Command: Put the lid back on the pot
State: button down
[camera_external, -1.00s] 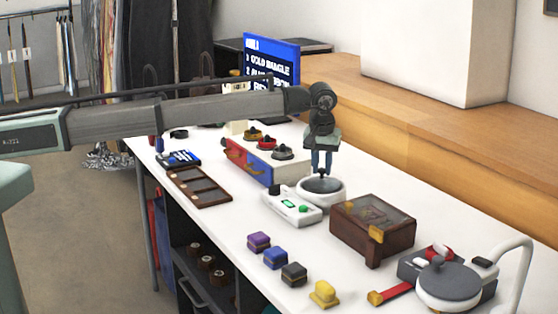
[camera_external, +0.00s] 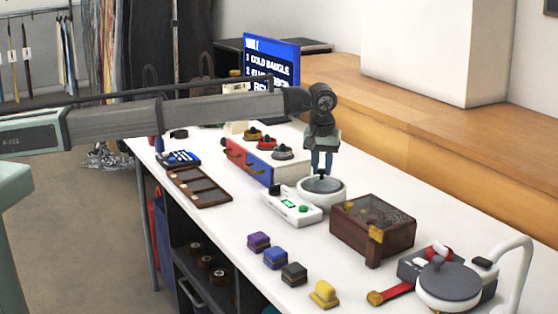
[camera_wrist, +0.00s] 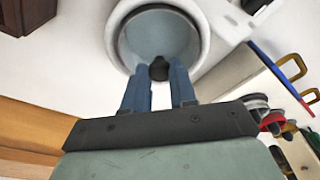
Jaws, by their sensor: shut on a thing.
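A white round pot (camera_external: 321,198) stands on the white table, right of the green-screened device. A grey disc-shaped lid (camera_external: 316,186) shows at its mouth. My gripper (camera_external: 322,173) points straight down over the pot, its fingers shut on the lid's dark knob. In the wrist view the pot's white rim (camera_wrist: 113,38) rings the grey lid (camera_wrist: 158,35), and the dark knob (camera_wrist: 159,68) sits between the blue fingertips of my gripper (camera_wrist: 160,80). The lid looks roughly level and centred. I cannot tell whether it rests on the pot or hangs just above it.
A brown glass-topped box (camera_external: 372,226) stands close right of the pot, and a device with a green screen (camera_external: 291,206) close left. A red, white and blue drawer box (camera_external: 262,160) stands behind. Several coloured blocks (camera_external: 275,258) lie in front. A second grey-topped round object (camera_external: 449,284) stands front right.

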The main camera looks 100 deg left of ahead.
dwell(0.8)
jog(key=shift+c, duration=1.8)
grip_release()
jog(key=shift+r, duration=0.1)
jog(key=shift+r, duration=3.35)
grip_shut()
jog(key=shift+f, duration=3.05)
